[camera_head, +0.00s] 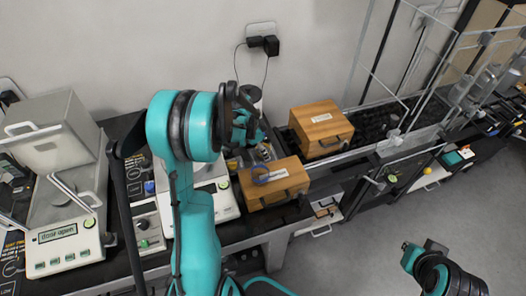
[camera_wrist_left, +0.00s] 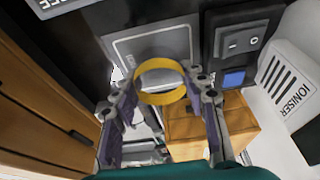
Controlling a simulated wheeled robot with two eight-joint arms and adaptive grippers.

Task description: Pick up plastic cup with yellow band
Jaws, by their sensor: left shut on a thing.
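The plastic cup with the yellow band (camera_wrist_left: 160,65) is between the fingers of my left gripper (camera_wrist_left: 160,98) in the left wrist view. The band shows as a yellow ring; the clear cup wall is hard to make out. My left gripper is shut on the cup. In the head view my left gripper (camera_head: 250,130) is above the back of the table, and the cup cannot be made out there. Part of my right arm (camera_head: 440,272) shows at the lower right, and its jaws cannot be read.
Two wooden boxes (camera_head: 320,128) (camera_head: 272,184) stand right of my left arm, the nearer with a bluish ring-like item on top. A balance (camera_head: 68,235) reading "door open" stands at left. A glass-walled enclosure (camera_head: 420,70) is at right. The wrist view shows an ioniser (camera_wrist_left: 293,88).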

